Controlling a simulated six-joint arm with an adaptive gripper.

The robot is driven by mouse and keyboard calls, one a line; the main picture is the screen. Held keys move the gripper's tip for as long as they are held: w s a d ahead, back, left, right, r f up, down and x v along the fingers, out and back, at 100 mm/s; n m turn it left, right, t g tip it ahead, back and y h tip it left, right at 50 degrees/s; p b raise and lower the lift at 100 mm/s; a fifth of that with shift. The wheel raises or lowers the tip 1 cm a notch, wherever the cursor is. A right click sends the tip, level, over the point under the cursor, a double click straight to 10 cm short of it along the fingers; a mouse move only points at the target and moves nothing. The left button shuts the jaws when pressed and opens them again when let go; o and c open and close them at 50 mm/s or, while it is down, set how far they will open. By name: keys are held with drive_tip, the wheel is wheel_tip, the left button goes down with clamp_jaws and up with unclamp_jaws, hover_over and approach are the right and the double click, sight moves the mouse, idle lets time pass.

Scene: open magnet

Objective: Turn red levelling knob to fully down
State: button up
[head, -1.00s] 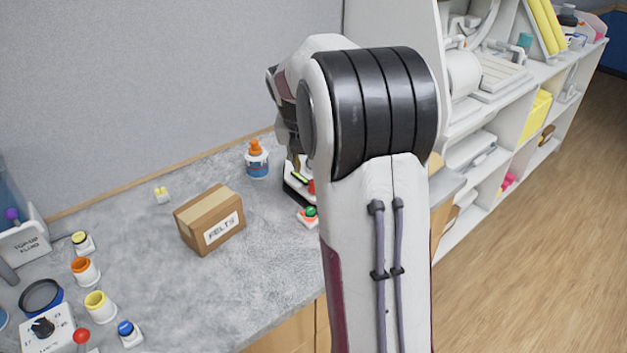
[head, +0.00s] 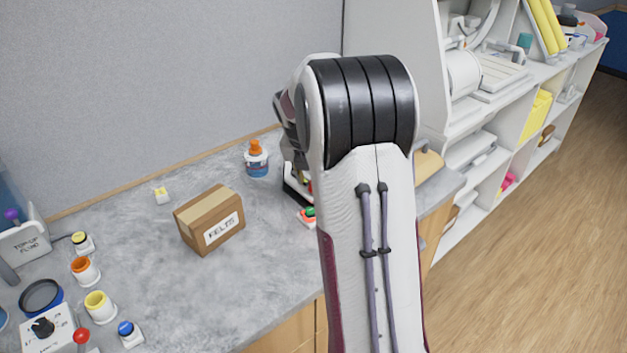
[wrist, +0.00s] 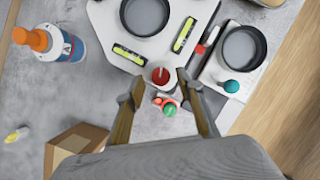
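The red levelling knob (wrist: 161,77) shows in the wrist view at the near corner of a white levelling plate (wrist: 110,20). It is round with a pale line across its top. Two yellow-green spirit levels (wrist: 185,35) and a dark-rimmed round dish (wrist: 145,15) sit on the plate. My gripper (wrist: 160,83) is open, with one finger to each side of the knob in this view. I see no contact, and the height gap cannot be told. In the head view my arm hides the gripper and most of the plate.
A white unit with a teal knob (wrist: 231,86) stands right of the plate. A small base with a green button (wrist: 169,109) lies between my fingers. An orange-capped bottle (head: 257,160) and the FELTS box (head: 210,219) stand left; bare counter (head: 215,300) lies in front.

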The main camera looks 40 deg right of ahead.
drive_tip(key=shift+x, duration=0.9)
clamp_jaws()
drive_tip(key=shift+m, duration=0.6)
drive_tip(key=shift+w+a+m+g+h, duration=0.15)
drive_tip(key=shift+m+g, duration=0.4)
drive_tip(key=shift+m, duration=0.6)
drive_tip(key=shift+d+m+g+h, duration=0.1)
drive_tip(key=shift+m+g+h, duration=0.15)
drive_tip(key=shift+m+g, duration=0.6)
drive_tip(key=shift+m, duration=0.5)
